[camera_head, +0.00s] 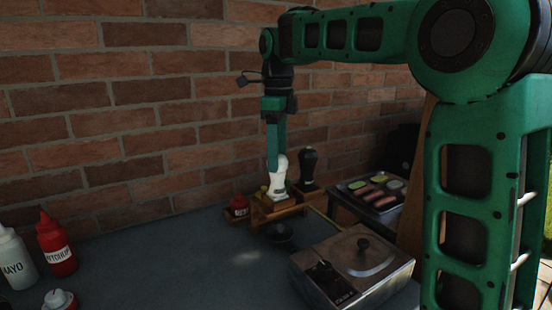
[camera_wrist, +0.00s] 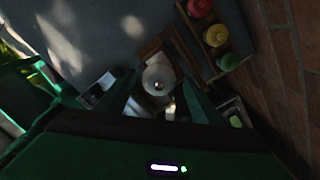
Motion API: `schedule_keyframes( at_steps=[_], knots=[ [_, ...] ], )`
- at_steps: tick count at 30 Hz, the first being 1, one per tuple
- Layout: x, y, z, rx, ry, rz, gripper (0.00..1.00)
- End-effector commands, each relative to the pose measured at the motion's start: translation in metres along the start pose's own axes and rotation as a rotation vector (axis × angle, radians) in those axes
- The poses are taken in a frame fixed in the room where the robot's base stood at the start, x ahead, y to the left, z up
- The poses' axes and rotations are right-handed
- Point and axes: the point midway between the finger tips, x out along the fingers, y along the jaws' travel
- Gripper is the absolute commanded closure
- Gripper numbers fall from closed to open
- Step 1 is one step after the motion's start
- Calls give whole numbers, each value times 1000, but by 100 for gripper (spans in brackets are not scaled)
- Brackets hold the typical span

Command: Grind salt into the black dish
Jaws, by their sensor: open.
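A white grinder (camera_head: 278,182) stands upright on a small wooden stand (camera_head: 278,211); its label is too small to read. It also shows from above in the wrist view (camera_wrist: 158,76). A black grinder (camera_head: 308,166) stands to its right. The black dish (camera_head: 281,237) sits on the table in front of the stand; I cannot make it out in the wrist view. My gripper (camera_head: 273,164) points down at the white grinder's top. In the wrist view its open fingers are on either side of the white grinder; I cannot tell whether they touch it.
A lidded metal box (camera_head: 352,268) stands right of the dish. A tray of food (camera_head: 378,192) is behind it. A red bottle (camera_head: 56,246) and a white bottle (camera_head: 14,258) stand far left. A wooden rack of colored bottles (camera_wrist: 213,47) is near the brick wall. The table's left middle is clear.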

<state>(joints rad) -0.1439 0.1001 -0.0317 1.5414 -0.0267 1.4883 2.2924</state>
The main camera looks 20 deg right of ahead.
Motion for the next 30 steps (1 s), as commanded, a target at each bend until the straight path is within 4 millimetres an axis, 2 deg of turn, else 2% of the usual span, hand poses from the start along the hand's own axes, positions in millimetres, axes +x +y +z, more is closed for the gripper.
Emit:
schedule_keyframes(
  at_steps=[4, 12, 13, 18, 30],
  knots=[
    [8, 0, 0, 0, 0, 0, 40],
    [9, 0, 0, 0, -1, 0, 40],
    [9, 0, 0, 0, -1, 0, 42],
    [9, 0, 0, 0, -1, 0, 81],
    [9, 0, 0, -42, -1, -1, 81]
  ],
)
